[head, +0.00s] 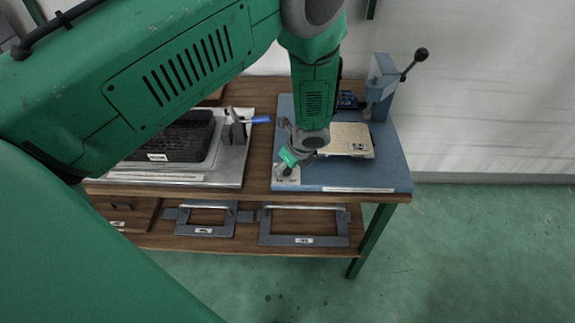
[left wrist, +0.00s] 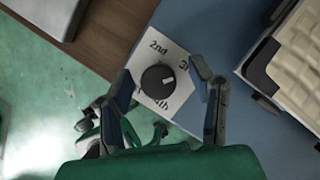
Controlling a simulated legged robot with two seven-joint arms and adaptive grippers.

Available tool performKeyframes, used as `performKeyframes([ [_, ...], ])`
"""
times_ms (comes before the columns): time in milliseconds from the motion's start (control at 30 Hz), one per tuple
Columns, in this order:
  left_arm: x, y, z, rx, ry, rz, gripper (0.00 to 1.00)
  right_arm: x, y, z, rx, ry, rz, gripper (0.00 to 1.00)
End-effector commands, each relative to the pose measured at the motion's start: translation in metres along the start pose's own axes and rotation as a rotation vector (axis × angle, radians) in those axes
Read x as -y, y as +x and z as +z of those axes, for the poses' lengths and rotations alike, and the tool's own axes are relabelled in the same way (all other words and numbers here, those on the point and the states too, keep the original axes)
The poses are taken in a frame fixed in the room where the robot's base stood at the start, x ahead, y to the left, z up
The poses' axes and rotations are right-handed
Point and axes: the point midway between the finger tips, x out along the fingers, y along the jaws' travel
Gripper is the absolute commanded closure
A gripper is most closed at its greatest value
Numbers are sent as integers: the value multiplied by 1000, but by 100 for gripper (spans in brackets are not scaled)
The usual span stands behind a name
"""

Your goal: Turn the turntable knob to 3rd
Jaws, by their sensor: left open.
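The turntable knob (left wrist: 157,82) is a dark round knob on a white dial plate (left wrist: 181,97) with printed labels. "2nd" shows above it, part of a "3" label to its right and "4th" below; other print is hidden. A small light mark on the knob faces right, but I cannot tell exactly which label it meets. My left gripper (left wrist: 161,70) is open, with one finger on each side of the knob and visible gaps between. In the head view the left gripper (head: 291,158) is over the front left corner of the blue panel, largely covering the knob. My right gripper is not in view.
The blue panel (head: 350,180) carries a beige keyboard-like block (head: 348,138) and a lever with a black ball (head: 421,54). A metal tray (head: 225,172) with a black block and a blue-handled clamp (head: 260,119) stands left. Handled frames (head: 305,240) lie on the lower shelf.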

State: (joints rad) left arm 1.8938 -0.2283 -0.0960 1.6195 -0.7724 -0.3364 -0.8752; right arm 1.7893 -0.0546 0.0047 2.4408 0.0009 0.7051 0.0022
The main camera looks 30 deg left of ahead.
Motion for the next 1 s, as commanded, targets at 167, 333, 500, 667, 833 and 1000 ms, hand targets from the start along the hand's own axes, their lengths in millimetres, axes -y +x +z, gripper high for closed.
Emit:
performKeyframes([
  [167, 0, -12, 0, 0, 0, 0, 51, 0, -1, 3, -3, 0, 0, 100],
  [333, 1, -45, 1, 0, 0, -3, 51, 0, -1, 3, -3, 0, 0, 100],
  [500, 2, -81, 1, -1, -1, -3, 51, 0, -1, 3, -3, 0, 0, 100],
  [667, 2, -106, 1, -1, -1, -2, 51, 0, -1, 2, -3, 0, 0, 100],
  [833, 1, -117, 1, 0, -1, 1, 51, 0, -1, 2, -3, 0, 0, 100],
  [1000, 1, -118, 1, -1, 0, 2, 51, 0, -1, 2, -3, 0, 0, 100],
])
